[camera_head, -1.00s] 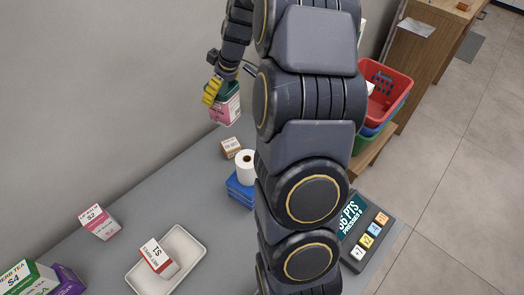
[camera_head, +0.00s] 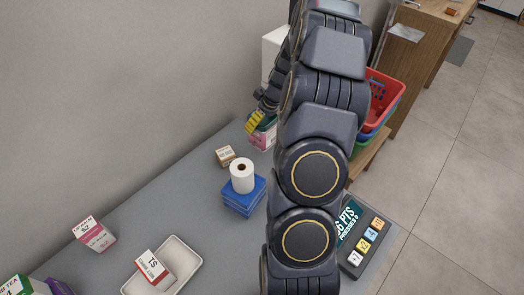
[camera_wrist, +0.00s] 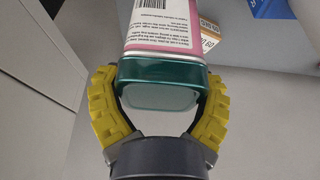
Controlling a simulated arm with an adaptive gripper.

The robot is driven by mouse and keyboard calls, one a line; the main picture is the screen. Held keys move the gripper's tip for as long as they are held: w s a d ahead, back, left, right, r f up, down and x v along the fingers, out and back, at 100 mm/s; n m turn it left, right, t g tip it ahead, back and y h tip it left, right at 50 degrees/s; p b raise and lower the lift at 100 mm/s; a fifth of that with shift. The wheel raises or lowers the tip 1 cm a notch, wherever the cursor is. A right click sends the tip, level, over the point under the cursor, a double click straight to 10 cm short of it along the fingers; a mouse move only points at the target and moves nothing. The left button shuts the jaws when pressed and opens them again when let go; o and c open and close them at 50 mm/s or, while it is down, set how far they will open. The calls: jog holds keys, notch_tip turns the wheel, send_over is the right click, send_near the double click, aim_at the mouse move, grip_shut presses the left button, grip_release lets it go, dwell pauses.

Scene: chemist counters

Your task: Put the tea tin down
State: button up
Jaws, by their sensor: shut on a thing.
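The tea tin (camera_wrist: 160,62) is pink and white with a dark green end. In the wrist view it lies between the two yellow fingers of my gripper (camera_wrist: 160,100), which are shut on its green end. In the head view the tin (camera_head: 263,138) shows near the far end of the grey counter, below my yellow fingers (camera_head: 254,122). My arm hides part of it there. I cannot tell whether its base touches the counter.
A small brown-and-white box (camera_head: 225,157) and a white roll (camera_head: 242,176) on blue boxes (camera_head: 243,203) stand nearby. A white tray (camera_head: 187,264) holds a red-and-white box (camera_head: 155,268). A pink-and-white box (camera_head: 94,234) stands left. A keypad device (camera_head: 362,240) and red basket (camera_head: 383,100) are at right.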

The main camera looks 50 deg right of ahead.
aim_at(261, 140)
notch_tip(261, 140, down, 8)
jog(key=shift+f, duration=0.1)
dwell(0.4)
jog(key=shift+f, duration=0.1)
jog(key=o, duration=1.1)
jog(key=shift+c, duration=0.2)
